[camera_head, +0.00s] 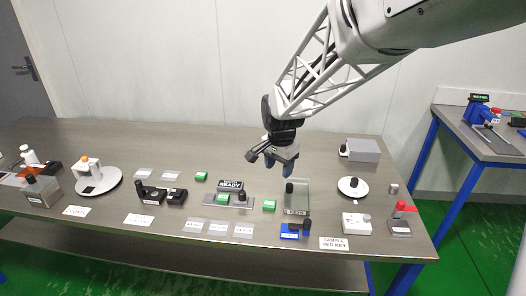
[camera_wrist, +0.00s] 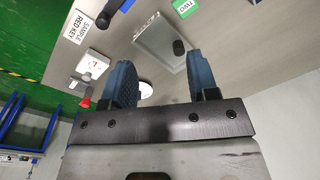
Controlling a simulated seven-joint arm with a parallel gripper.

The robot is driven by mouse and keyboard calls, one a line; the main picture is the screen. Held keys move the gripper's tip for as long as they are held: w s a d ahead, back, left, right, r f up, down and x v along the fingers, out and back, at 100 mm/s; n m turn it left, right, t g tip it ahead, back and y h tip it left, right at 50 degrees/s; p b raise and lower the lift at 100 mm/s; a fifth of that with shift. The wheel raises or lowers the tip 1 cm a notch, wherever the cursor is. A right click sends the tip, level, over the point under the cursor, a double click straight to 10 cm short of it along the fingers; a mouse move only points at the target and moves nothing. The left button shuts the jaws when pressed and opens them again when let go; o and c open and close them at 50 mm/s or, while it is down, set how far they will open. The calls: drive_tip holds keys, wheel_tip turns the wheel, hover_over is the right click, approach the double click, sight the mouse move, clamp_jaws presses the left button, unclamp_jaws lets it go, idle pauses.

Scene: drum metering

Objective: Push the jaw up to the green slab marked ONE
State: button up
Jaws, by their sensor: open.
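My gripper (camera_head: 277,168) hangs above the back middle of the table, its blue fingers apart and empty; they also show in the wrist view (camera_wrist: 160,78). A grey fixture (camera_head: 229,204) under a READY display holds a green slab (camera_head: 222,198) and a black-knobbed part (camera_head: 242,198), which may be the jaw; a gap shows between them. A second green slab (camera_head: 201,176) lies behind left and a third (camera_head: 269,206) lies right of the fixture. Their marks are too small in the head view. The wrist view shows a green slab marked TWO (camera_wrist: 185,7).
A clear KEYS tray (camera_head: 297,205) with a black knob stands right of the fixture. A black device (camera_head: 150,194) stands left. The back of the table is mostly clear.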

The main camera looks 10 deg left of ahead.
sight(242, 192)
drive_tip(key=w+a+f, duration=0.2)
drive_tip(key=a+f, duration=0.1)
drive_tip(key=a, duration=0.1)
drive_tip(key=w+a+f+m, duration=0.1)
drive_tip(key=w+a+f, duration=0.1)
drive_tip(key=a+f, duration=0.2)
drive_tip(key=w+a+f+m, duration=0.1)
drive_tip(key=w+a+f, duration=0.2)
drive_tip(key=a, duration=0.2)
drive_tip(key=shift+f+g, duration=0.35)
drive_tip(key=shift+g, duration=0.05)
drive_tip(key=shift+f, duration=0.1)
drive_tip(key=shift+f, duration=3.8)
